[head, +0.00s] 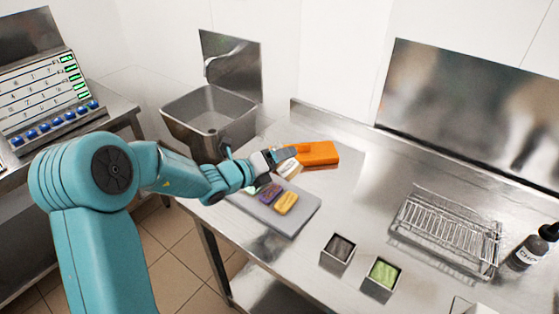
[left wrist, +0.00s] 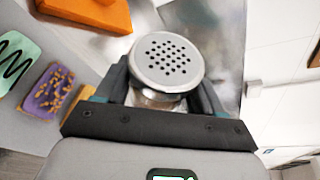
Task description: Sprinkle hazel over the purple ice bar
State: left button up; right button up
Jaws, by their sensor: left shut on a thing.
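The purple ice bar (head: 269,193) lies on a grey tray (head: 288,223) between a mint bar (head: 250,187) and a yellow bar (head: 286,203). In the left wrist view the purple bar (left wrist: 48,90) has yellow-brown crumbs scattered over its top. My left gripper (head: 280,161) is shut on a shaker (head: 290,170) and holds it behind the bars, near the tray's far end. The shaker's round, perforated metal lid (left wrist: 166,62) faces the wrist camera. Its body is mostly hidden by the fingers. My right gripper is not in view.
An orange block (head: 318,154) lies just beyond the shaker. Two small containers, dark (head: 339,248) and green (head: 382,274), stand front right. A wire rack (head: 446,230) and dark bottle (head: 530,250) are farther right. A sink (head: 210,110) is behind left. The bench's middle is clear.

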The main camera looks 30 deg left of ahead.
pick_arm(q)
jog(key=shift+r, duration=0.1)
jog(key=shift+w+r+m+b, duration=0.1)
jog(key=shift+r+m+b, duration=0.1)
jog(key=shift+m+b, duration=0.2)
jog(key=shift+r+m+g+y+b, duration=0.3)
jog(key=shift+r+m+y+b, duration=0.25)
jog(key=shift+m+b, duration=0.2)
jog(key=shift+r+m+b, duration=0.15)
jog(key=shift+m+b, duration=0.2)
jog(key=shift+r+y, duration=0.3)
jog(key=shift+y, duration=0.05)
